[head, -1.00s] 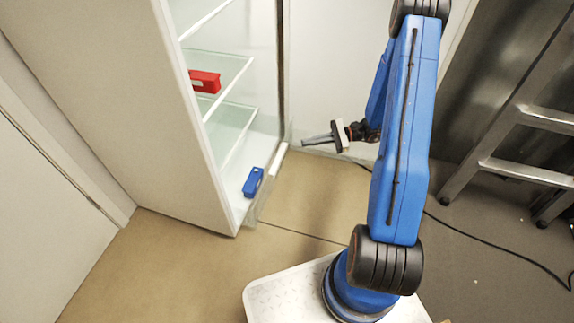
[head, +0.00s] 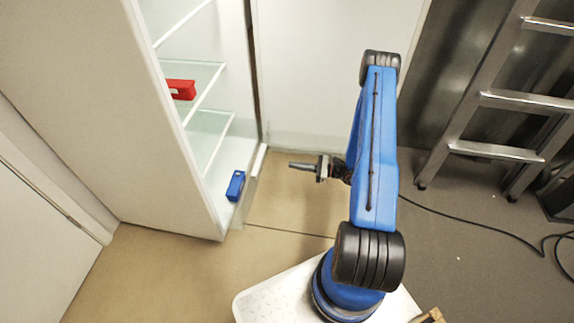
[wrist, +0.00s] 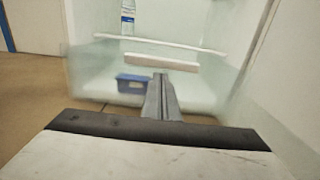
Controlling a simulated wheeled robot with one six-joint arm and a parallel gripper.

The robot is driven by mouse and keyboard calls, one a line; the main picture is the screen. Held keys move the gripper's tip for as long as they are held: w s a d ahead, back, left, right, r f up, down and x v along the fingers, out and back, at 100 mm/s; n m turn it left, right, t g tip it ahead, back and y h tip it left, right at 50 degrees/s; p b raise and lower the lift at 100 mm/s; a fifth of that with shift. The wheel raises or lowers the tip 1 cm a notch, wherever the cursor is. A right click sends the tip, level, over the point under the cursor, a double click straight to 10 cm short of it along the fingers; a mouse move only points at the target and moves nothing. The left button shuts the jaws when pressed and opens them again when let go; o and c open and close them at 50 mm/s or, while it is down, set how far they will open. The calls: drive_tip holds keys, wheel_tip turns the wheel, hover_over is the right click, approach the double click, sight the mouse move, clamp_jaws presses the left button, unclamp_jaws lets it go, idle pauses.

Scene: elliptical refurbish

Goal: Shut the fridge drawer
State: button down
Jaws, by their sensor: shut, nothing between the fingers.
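The fridge drawer (head: 254,183) is a clear bin with a white front bar, low in the open fridge (head: 160,110). In the head view its front sticks out a little past the fridge's front edge. The bar (wrist: 146,61) also shows in the wrist view. A blue box (head: 235,185) sits in the drawer and shows in the wrist view (wrist: 133,84). My gripper (head: 291,164) is shut and empty, to the right of the drawer front and apart from it. In the wrist view the closed fingers (wrist: 160,82) point toward the drawer.
A red box (head: 181,89) sits on a glass shelf above. The open fridge door (head: 325,70) stands behind my gripper. A metal ladder (head: 480,110) and a black cable (head: 470,226) are at the right. Bare floor lies before the fridge.

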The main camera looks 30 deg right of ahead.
approach(257, 160)
drive_tip(key=x, duration=0.4)
drive_tip(key=shift+w+a, duration=0.1)
drive_tip(key=shift+w, duration=0.05)
drive_tip(key=shift+a, duration=0.1)
idle(0.4)
drive_tip(key=x, duration=2)
drive_tip(key=shift+w+a, duration=0.1)
drive_tip(key=shift+w, duration=0.05)
drive_tip(key=v, duration=1.4)
drive_tip(key=shift+d, duration=0.35)
